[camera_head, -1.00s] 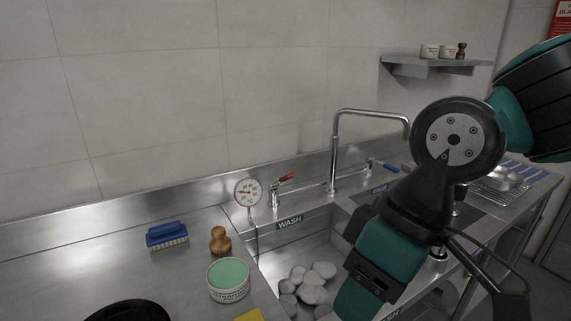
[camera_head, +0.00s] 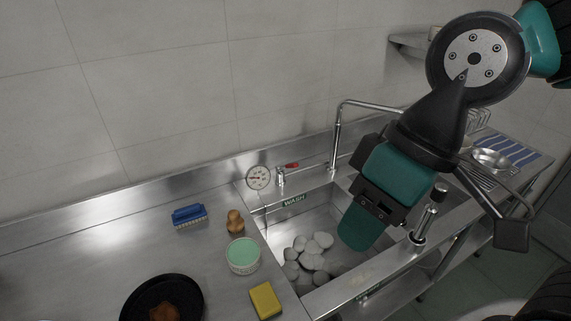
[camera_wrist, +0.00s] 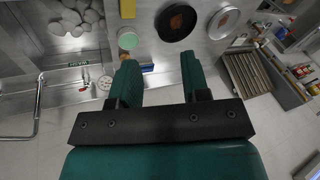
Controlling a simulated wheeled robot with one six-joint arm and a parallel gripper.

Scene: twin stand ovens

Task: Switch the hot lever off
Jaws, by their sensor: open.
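The hot lever (camera_head: 292,166) is a small red handle on a chrome valve at the back of the wash sink, beside the dial thermometer (camera_head: 258,178). The red handle also shows small at the left of the wrist view (camera_wrist: 83,89). The tap (camera_head: 337,140) rises to its right in the head view. My gripper (camera_head: 358,230) hangs over the sink, right of and nearer than the lever, not touching it. In the wrist view my gripper (camera_wrist: 160,75) has its two teal fingers wide apart with nothing held. The blue cold lever is hidden behind my arm.
Pale stones or dishes (camera_head: 310,250) lie in the sink. A blue brush (camera_head: 189,216), wooden brush (camera_head: 235,222), green-topped tub (camera_head: 243,255), yellow sponge (camera_head: 266,300) and black pan (camera_head: 160,298) stand on the left counter. The back wall is close behind the lever.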

